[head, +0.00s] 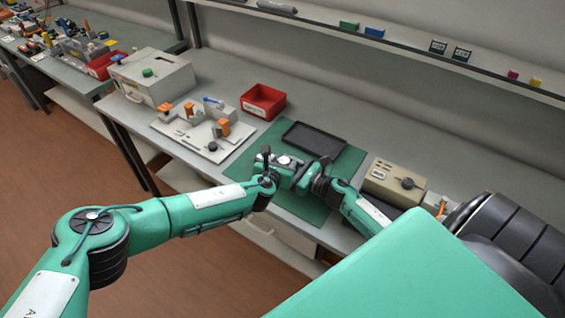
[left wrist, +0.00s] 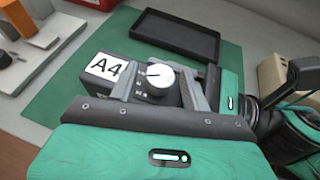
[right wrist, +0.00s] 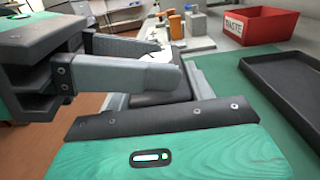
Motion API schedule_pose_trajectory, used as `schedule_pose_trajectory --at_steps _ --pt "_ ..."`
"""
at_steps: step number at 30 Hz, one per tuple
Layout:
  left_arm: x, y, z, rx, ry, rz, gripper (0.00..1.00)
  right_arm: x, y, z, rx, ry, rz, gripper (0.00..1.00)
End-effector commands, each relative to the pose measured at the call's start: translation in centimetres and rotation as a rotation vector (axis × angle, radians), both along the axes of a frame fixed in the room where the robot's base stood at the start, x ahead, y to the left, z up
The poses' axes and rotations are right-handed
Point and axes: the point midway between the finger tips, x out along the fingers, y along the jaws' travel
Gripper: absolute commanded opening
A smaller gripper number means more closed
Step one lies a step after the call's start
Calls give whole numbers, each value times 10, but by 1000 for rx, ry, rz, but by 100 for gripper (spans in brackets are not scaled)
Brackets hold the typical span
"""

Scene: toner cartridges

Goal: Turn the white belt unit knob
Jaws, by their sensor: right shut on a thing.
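The belt unit (left wrist: 120,75) is a dark box with a white A4 label. Its white knob (left wrist: 155,76) has a dark pointer mark and also shows in the head view (head: 284,159). My right gripper (head: 299,172) is shut on the unit and holds it above the green mat (head: 243,166). My left gripper (head: 271,161) is open at the knob, with one finger on each side of it and visible gaps between. In the right wrist view a left finger partly hides the knob (right wrist: 160,57).
A black tray (head: 313,139) lies on the mat behind the grippers. A red waste bin (head: 263,101) and a white fixture board (head: 185,140) with orange parts stand to the left. A beige box with a black knob (head: 393,182) stands to the right.

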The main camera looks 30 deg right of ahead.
Motion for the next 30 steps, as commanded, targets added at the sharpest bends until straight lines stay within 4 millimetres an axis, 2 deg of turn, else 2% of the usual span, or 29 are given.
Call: schedule_pose_trajectory --at_steps 1,5,6,21,30 --pt "0 0 0 0 0 0 37 0 0 0 0 0 0 18" --pt "0 0 0 0 0 1 11 0 0 0 0 0 0 18" --pt "0 0 0 0 0 1 8 0 0 0 0 0 0 18" --pt "2 1 0 -1 1 -148 7 0 0 0 1 0 0 18" --pt "2 1 0 0 0 -154 7 0 0 0 1 0 0 18"
